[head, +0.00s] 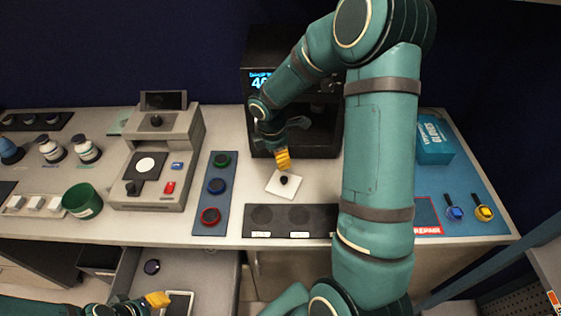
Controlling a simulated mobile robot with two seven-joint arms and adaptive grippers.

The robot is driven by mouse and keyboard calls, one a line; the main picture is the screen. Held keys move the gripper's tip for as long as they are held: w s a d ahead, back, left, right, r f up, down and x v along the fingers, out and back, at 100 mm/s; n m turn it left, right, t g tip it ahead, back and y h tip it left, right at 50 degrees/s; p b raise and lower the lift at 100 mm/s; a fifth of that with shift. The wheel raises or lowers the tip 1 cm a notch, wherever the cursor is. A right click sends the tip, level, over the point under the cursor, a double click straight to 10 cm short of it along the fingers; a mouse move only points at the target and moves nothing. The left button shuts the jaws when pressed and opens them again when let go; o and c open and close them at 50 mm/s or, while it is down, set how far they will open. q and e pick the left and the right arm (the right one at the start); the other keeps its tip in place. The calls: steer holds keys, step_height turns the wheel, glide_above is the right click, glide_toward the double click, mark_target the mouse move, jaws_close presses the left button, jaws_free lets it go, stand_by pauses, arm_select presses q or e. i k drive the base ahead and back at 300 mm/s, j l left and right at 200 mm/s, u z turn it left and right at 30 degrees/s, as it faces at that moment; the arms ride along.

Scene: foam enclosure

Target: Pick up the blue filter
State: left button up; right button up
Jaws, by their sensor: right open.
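A round blue filter (217,186) with a dark rim lies in the middle of a narrow blue-grey strip (204,228), between a green one (221,160) and a red one (210,216). My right gripper (283,162) has yellow fingertips and is open. It is to the right of the strip, above or just behind a white square pad with a small dark knob (284,180), and apart from the blue filter. My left gripper (157,299) is low at the left, near the open drawer; whether it is open is not clear.
A grey instrument (185,135) stands left of the strip, with a green cup (82,201) beyond it. A dark box with a lit display (262,80) stands behind my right gripper. A dark mat (291,219) lies at the front edge. My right arm hides part of the bench.

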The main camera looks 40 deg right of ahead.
mark_target(216, 186)
steer(key=k, duration=1)
